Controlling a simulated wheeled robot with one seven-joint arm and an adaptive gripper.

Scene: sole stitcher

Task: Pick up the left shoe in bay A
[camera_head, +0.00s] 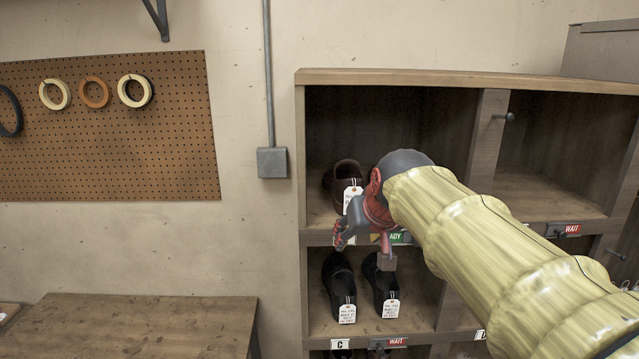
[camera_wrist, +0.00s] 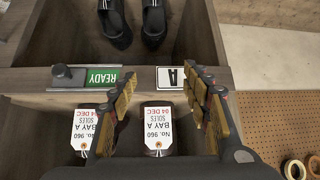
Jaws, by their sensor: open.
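Bay A is the upper left bay of the wooden rack. Its left shoe, dark brown (camera_head: 346,172), stands there with a white tag hanging at its near end; the gripper and arm cover the space to its right. In the wrist view, which is turned over, the left shoe's tag (camera_wrist: 158,128) shows between my fingers and a second shoe's tag (camera_wrist: 83,130) lies outside them to the left. Both tags read Bay A; the shoes behind are mostly dark. My gripper (camera_head: 365,248) is open and empty at bay A's front edge, and its fingers (camera_wrist: 160,80) straddle the left shoe's tag.
The bay A label (camera_wrist: 170,77) and a green READY sign (camera_wrist: 103,77) sit on the shelf edge. Two black shoes (camera_head: 338,277) (camera_head: 380,280) stand in bay C below. A divider (camera_head: 487,140) bounds bay A on the right. A bench (camera_head: 130,325) stands left.

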